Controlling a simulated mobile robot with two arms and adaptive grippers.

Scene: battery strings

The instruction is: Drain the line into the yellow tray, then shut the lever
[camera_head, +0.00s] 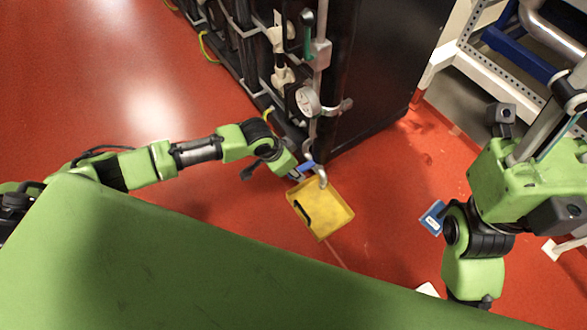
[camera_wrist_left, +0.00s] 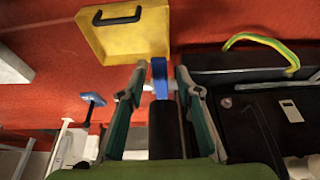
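The yellow tray (camera_head: 338,222) lies on the red floor below the pipe outlet (camera_head: 320,176), with a black handle on it. It also shows in the left wrist view (camera_wrist_left: 125,40). The blue lever (camera_head: 307,166) sits on the pipe just above the tray. In the left wrist view the lever (camera_wrist_left: 160,78) stands between the fingers of my left gripper (camera_wrist_left: 161,90), which are spread with gaps on both sides. My left gripper (camera_head: 298,174) is partly hidden behind its wrist in the head view. My right gripper (camera_head: 548,125) is at the right edge, its fingertips unclear. I see no liquid flowing.
A pressure gauge (camera_head: 308,100) is on the vertical pipe beside the black cabinet (camera_head: 380,70). A green-handled valve (camera_head: 308,32) is higher up. A white perforated frame (camera_head: 480,68) stands at the right. A blue item (camera_head: 433,217) is right of the tray. Floor between is clear.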

